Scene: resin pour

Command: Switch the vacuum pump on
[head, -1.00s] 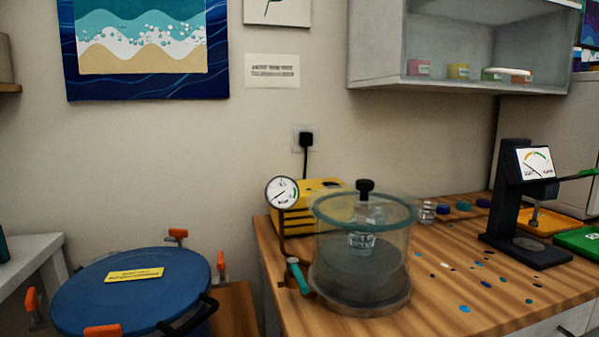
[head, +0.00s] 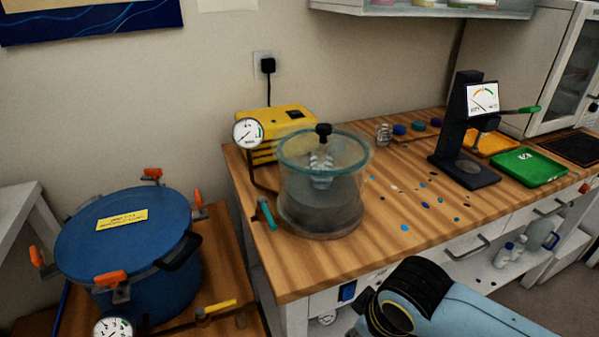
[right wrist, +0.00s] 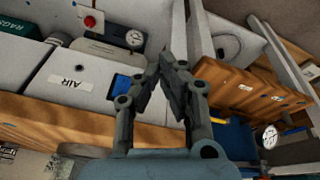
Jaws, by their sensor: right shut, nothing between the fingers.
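The vacuum pump (head: 270,127) is a yellow box on the wooden bench, behind the glass chamber, with a black patch (head: 294,114) on top that looks like a switch. I cannot tell its position. A round gauge (head: 247,132) stands at its left. The chamber (head: 322,190) holds a clear cup and has a black knob on top and a teal valve handle (head: 266,214) at its left. My right gripper (right wrist: 162,68) is shut and empty in the right wrist view, near the bench front. In the head view only my right arm shows. My left gripper is not in view.
A blue lidded pot (head: 125,235) with orange clamps stands at left. A blue switch (head: 348,291) is on the bench front; it also shows beside the AIR label (right wrist: 125,82). A black press (head: 470,135) and green tray (head: 530,167) stand at right. Colored drops dot the bench.

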